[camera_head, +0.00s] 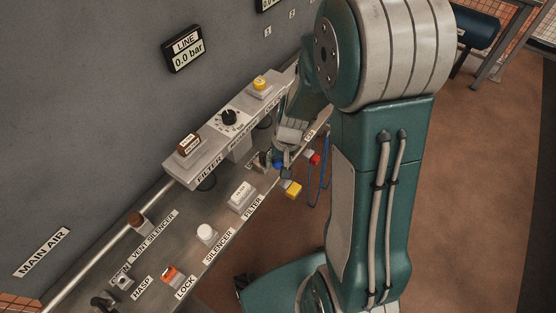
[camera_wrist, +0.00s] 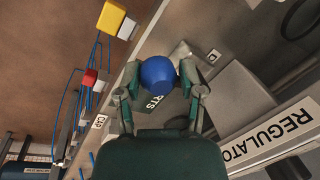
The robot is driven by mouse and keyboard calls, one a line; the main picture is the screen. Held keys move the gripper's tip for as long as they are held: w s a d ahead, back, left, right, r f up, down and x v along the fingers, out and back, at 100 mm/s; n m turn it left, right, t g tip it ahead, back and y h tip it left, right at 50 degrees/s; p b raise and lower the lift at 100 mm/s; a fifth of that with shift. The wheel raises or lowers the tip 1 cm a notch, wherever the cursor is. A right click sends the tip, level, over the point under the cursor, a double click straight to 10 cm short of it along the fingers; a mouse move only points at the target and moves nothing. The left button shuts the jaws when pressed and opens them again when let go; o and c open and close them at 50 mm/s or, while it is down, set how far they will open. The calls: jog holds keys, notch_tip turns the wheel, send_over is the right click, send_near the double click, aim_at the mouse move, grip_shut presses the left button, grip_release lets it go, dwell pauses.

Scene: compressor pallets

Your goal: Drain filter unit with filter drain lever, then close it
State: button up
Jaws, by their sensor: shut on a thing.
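My gripper (camera_wrist: 160,85) has its two fingers on either side of a round blue knob (camera_wrist: 158,72) and is shut on it. In the head view the blue knob (camera_head: 278,165) shows just below my gripper (camera_head: 280,152), at the right end of the bench. I cannot tell whether the knob is still attached to a lever, as its underside is hidden. The filter unit is part of the grey block labelled FILTER (camera_head: 208,167) and REGULATOR, with a dark round part under its left end. My gripper is to the right of this block. No water is visible.
A gauge on the wall (camera_head: 184,49) reads LINE 0.0 bar. The bench holds a white block (camera_head: 242,196), a white cap (camera_head: 207,233) and an orange lock (camera_head: 171,274). A yellow block (camera_head: 292,189), a red part (camera_head: 314,159) and blue cords hang at the bench's front edge.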

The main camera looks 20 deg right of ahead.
jog(key=shift+a+m, duration=0.15)
jog(key=shift+m, duration=0.25)
jog(key=o, duration=1.1)
jog(key=r, duration=0.4)
jog(key=d+r, duration=0.1)
jog(key=r, duration=0.3)
jog(key=d+r, duration=0.1)
jog(key=r, duration=0.2)
jog(key=shift+s+r, duration=0.35)
jog(key=shift+r, duration=0.05)
